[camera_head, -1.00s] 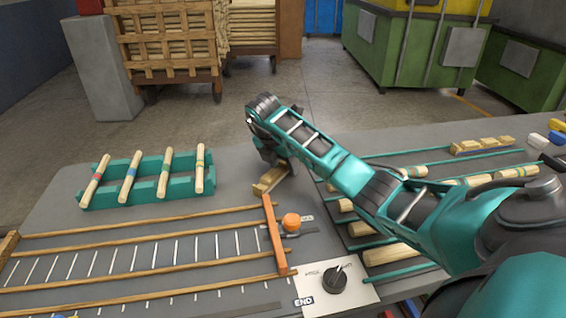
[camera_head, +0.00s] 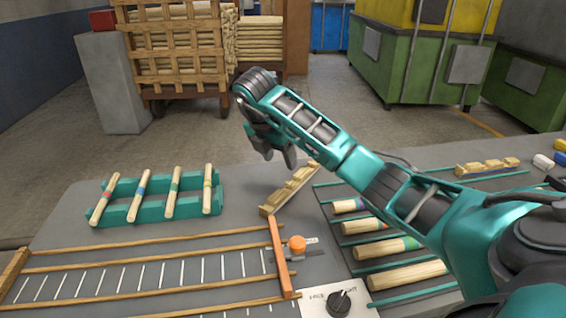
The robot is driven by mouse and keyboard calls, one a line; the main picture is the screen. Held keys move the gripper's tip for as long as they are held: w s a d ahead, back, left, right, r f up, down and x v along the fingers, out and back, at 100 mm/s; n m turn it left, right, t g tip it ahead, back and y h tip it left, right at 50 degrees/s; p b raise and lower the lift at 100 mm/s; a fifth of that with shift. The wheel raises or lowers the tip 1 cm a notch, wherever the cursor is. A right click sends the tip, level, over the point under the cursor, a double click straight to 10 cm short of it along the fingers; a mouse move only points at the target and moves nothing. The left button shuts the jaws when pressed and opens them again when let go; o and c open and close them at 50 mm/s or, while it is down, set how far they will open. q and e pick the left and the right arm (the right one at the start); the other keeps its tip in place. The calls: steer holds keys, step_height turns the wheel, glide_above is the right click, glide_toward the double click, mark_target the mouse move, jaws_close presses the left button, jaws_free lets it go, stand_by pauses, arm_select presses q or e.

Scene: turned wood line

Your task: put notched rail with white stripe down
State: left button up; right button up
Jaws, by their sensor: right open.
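A pale wooden notched rail (camera_head: 290,190) lies slantwise on the grey table, behind the orange knob; I cannot make out a white stripe on it. My right gripper (camera_head: 279,158) is open and empty, with its fingers pointing down just above and behind the rail, apart from it. A second notched rail (camera_head: 487,167) lies at the right on the far side of the rack with green bars. My left gripper is not in view.
A green rack (camera_head: 128,212) at the left holds several banded dowels. A wooden-railed ruled track (camera_head: 150,275) with an orange knob (camera_head: 296,244) lies in front. Several dowels lie between green bars (camera_head: 385,291) at the right. Bare table shows between the green rack and the rail.

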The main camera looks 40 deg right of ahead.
steer(key=g+y+b, duration=0.1)
steer(key=y+b, duration=0.3)
steer(key=b, duration=0.3)
glide_above(282, 192)
steer(key=f, duration=0.5)
steer(key=shift+w+d+f, duration=0.1)
steer(key=shift+w+d, duration=0.25)
steer(key=shift+w, duration=0.05)
steer(key=f, duration=0.4)
steer(key=shift+s+a+f, duration=0.35)
steer(key=shift+f, duration=0.35)
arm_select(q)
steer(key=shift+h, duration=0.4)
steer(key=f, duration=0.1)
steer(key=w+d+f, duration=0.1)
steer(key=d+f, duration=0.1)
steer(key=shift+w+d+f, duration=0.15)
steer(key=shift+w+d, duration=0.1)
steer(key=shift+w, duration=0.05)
arm_select(e)
steer(key=shift+c, duration=0.4)
